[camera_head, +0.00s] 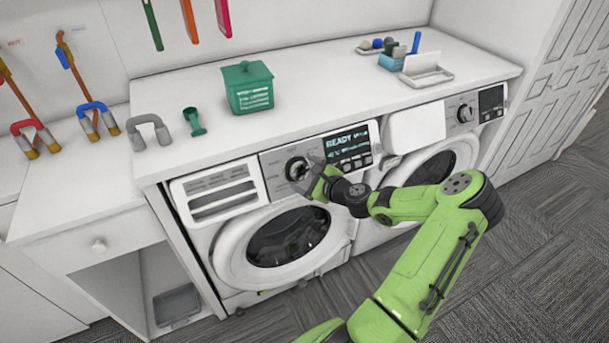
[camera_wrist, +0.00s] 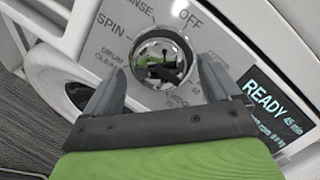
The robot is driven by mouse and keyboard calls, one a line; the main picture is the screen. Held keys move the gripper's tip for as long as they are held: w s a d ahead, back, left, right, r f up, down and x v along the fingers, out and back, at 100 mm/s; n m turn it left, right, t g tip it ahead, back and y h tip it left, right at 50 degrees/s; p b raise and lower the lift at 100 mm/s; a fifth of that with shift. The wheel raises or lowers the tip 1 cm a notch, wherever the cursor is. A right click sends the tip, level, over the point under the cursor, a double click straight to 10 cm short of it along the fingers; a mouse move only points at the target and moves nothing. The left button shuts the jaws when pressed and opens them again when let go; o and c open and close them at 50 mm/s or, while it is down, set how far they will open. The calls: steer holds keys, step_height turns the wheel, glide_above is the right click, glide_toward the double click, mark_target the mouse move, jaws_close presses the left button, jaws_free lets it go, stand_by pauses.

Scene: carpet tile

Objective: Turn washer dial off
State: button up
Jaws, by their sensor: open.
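The left washer (camera_head: 230,240) stands under the white counter, and its display (camera_head: 347,142) reads READY. Its round, shiny dial (camera_head: 297,168) sits on the grey control panel left of the display. In the wrist view the dial (camera_wrist: 162,60) is ringed by labels, with OFF at the upper right and SPIN at the left. My gripper (camera_head: 314,178) is at the panel in front of the dial. In the wrist view its open fingers (camera_wrist: 160,82) stand on either side of the dial's lower part, with nothing held. Whether they touch the dial cannot be told.
A second machine (camera_head: 430,150) with its own dial stands to the right. The countertop (camera_head: 310,95) holds a green box (camera_head: 248,88), a green scoop (camera_head: 194,121) and a white tray (camera_head: 426,70). Carpet floor (camera_head: 545,230) is clear at the right.

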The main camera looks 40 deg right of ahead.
steer(key=shift+w+f, duration=0.1)
steer(key=shift+w, duration=0.4)
steer(key=c, duration=1.1)
steer(key=shift+o, duration=0.2)
